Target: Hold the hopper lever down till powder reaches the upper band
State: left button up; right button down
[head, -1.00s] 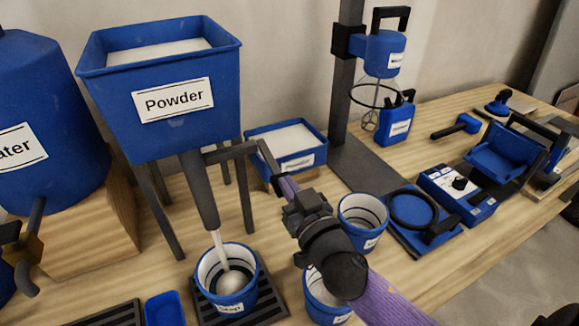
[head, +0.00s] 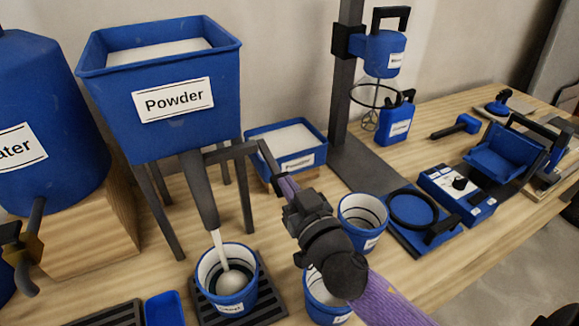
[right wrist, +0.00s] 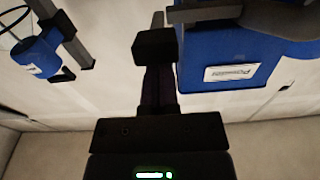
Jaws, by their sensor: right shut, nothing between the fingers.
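The blue powder hopper (head: 160,110) stands on dark legs at the left, with white powder in its open top. Its dark lever (head: 230,152) sticks out to the right and bends down at the end. My right gripper (head: 275,170) is shut and empty, its tip against the lever's end; it also shows in the right wrist view (right wrist: 155,48). A white stream of powder (head: 219,245) falls from the spout (head: 201,190) into the blue bucket (head: 228,301) below. A pale mound lies in the bucket, below dark bands on its inner wall. My left gripper is not clearly in view.
The bucket stands on a dark slatted grate (head: 270,295). Two more buckets, one of them (head: 362,215) right of my wrist, stand close to my right arm. A blue powder tray (head: 312,157) is behind the gripper. A water tank (head: 45,120) stands at the left.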

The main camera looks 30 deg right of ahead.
pick_arm(q)
jog(key=shift+w, duration=0.35)
jog(key=shift+s, duration=0.3)
jog(key=shift+s, duration=0.25)
jog(key=shift+w, duration=0.2)
jog(key=shift+w, duration=0.35)
jog(key=shift+s, duration=0.25)
jog(key=shift+s, duration=0.3)
jog(key=shift+w, duration=0.25)
dwell(0.3)
